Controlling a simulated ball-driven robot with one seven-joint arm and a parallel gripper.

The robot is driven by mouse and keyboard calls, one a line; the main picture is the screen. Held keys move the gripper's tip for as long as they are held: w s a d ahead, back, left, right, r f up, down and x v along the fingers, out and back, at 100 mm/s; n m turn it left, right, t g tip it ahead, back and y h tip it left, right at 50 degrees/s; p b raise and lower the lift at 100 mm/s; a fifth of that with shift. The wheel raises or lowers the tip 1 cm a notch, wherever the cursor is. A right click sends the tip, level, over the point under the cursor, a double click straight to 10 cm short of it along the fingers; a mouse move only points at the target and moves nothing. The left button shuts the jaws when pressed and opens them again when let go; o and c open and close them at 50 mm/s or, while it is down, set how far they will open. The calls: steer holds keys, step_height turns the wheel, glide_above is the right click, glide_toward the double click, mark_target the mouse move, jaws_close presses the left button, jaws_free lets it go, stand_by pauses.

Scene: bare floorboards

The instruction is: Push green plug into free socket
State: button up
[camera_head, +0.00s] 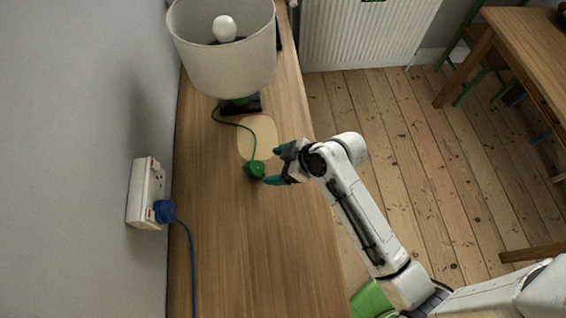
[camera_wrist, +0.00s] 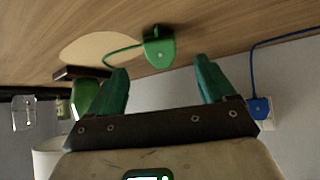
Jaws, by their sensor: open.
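The green plug (camera_head: 255,169) lies on the wooden sideboard top, with its green cord running back to the lamp. It also shows in the wrist view (camera_wrist: 159,48), ahead of and between my fingertips. My gripper (camera_head: 275,166) is open, with teal fingers just to the right of the plug; the wrist view shows a clear gap between the fingers (camera_wrist: 166,78). The white double socket (camera_head: 148,192) is on the grey wall at left. A blue plug (camera_head: 164,211) sits in its near outlet; the far outlet looks empty. The socket is partly visible in the wrist view (camera_wrist: 266,113).
A lamp (camera_head: 222,62) with a cream shade stands at the far end of the sideboard (camera_head: 240,260). A pale round mat (camera_head: 258,138) lies beside the green plug. A blue cord (camera_head: 190,265) runs along the wall side. The surface between plug and socket is clear.

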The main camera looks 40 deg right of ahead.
mark_target(259, 169)
steer(key=b+x, duration=0.4)
steer(key=x, duration=0.2)
steer(key=shift+s+f, duration=0.15)
steer(key=shift+f, duration=0.05)
steer(key=shift+b+x, duration=0.75)
steer(key=shift+x, duration=0.2)
steer(key=shift+r, duration=0.2)
steer(key=shift+c, duration=0.4)
steer(key=c, duration=1.3)
steer(key=shift+r+p, duration=2.35)
steer(key=shift+r, duration=0.2)
